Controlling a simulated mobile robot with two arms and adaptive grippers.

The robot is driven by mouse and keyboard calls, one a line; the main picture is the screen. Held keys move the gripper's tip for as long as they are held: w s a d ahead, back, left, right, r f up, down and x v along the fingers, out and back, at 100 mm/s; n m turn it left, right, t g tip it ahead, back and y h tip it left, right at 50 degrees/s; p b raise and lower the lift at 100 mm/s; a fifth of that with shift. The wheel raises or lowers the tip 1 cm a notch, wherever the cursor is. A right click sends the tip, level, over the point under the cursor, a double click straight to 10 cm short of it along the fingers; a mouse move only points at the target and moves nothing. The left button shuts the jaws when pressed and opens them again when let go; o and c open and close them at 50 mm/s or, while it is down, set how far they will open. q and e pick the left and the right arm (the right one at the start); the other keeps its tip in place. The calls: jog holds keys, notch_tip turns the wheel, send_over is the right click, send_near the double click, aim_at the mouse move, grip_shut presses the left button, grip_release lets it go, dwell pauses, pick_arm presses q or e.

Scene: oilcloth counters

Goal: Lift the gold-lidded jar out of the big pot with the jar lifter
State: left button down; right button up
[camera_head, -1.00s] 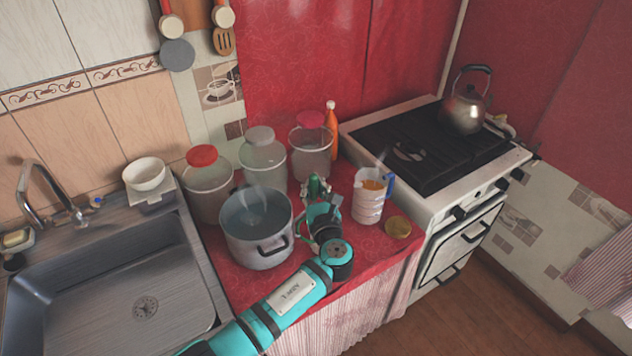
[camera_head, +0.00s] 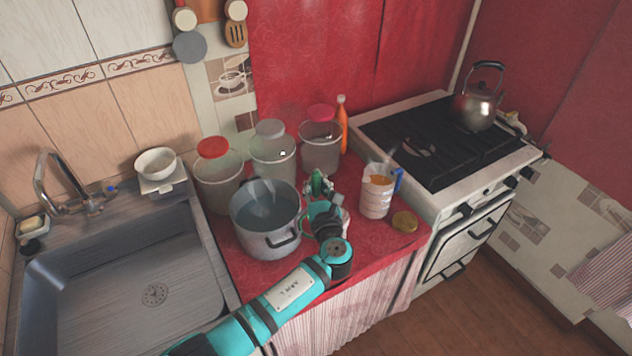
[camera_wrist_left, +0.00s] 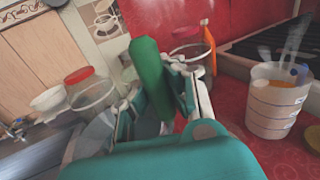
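The big pot (camera_head: 262,242) is grey metal with side handles and stands at the counter's front, beside the sink. It holds water, and I cannot make out the gold-lidded jar inside it. My left gripper (camera_head: 321,200) is just right of the pot, above the counter. It is shut on the green-handled jar lifter (camera_head: 318,182); the green handle (camera_wrist_left: 147,70) stands between the fingers in the left wrist view. The lifter's lower part is mostly hidden. A round gold lid (camera_head: 405,221) lies on the counter to the right. My right gripper is not in view.
Red- and grey-lidded canisters (camera_head: 272,152) and an orange bottle (camera_head: 342,125) stand behind the pot. A steaming measuring jug (camera_head: 376,197) with a blue handle stands right of my gripper. The sink (camera_head: 110,270) is left; the stove (camera_head: 440,150) with a kettle (camera_head: 477,105) is right.

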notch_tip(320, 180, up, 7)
jog(key=p, duration=0.6)
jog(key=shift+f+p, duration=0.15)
jog(key=shift+p, duration=0.15)
